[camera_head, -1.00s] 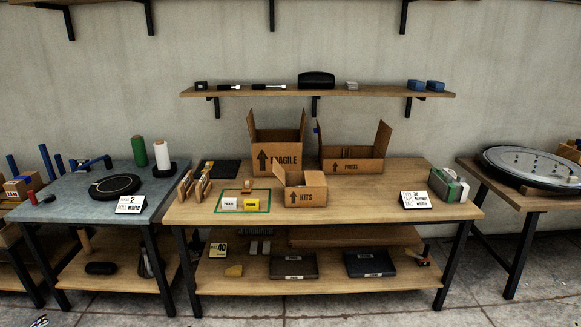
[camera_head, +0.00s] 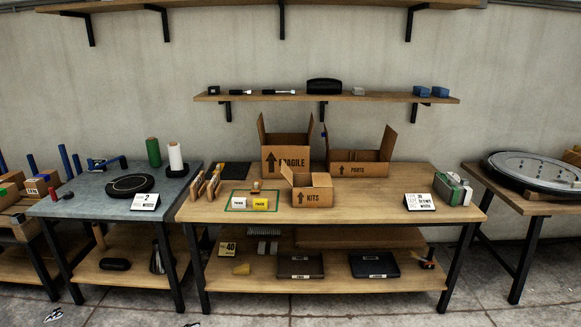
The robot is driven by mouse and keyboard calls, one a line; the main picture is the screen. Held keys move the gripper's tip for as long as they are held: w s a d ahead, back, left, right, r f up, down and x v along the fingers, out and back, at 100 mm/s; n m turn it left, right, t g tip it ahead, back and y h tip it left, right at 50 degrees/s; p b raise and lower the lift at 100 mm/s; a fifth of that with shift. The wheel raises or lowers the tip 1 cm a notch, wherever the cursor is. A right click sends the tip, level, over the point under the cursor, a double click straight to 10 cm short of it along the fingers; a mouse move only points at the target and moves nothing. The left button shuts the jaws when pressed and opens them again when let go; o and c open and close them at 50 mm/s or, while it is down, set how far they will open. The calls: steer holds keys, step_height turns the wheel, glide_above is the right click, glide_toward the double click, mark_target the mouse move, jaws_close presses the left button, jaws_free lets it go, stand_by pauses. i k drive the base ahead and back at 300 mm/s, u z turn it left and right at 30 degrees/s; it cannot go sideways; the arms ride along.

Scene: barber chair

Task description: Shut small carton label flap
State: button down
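The small carton (camera_head: 313,200), printed "KITS" with an up arrow, stands on the wooden table, right of a green-outlined mat. Whether this flap bears a label cannot be told. Behind it are a tall open carton (camera_head: 285,161) printed "FRAGILE" and a wide open carton (camera_head: 357,169) printed "PARTS", both with raised side flaps. My gripper is not in view.
The wooden table (camera_head: 365,206) is clear between the small carton and a white sign (camera_head: 419,202). White and yellow cards lie on the mat (camera_head: 236,194). A grey table (camera_head: 90,205) stands left.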

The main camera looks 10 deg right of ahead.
mark_target(285, 171)
steer(key=u, duration=0.1)
steer(key=i, duration=0.95)
steer(key=z, duration=0.3)
steer(key=k, duration=0.55)
steer(key=u, duration=1.3)
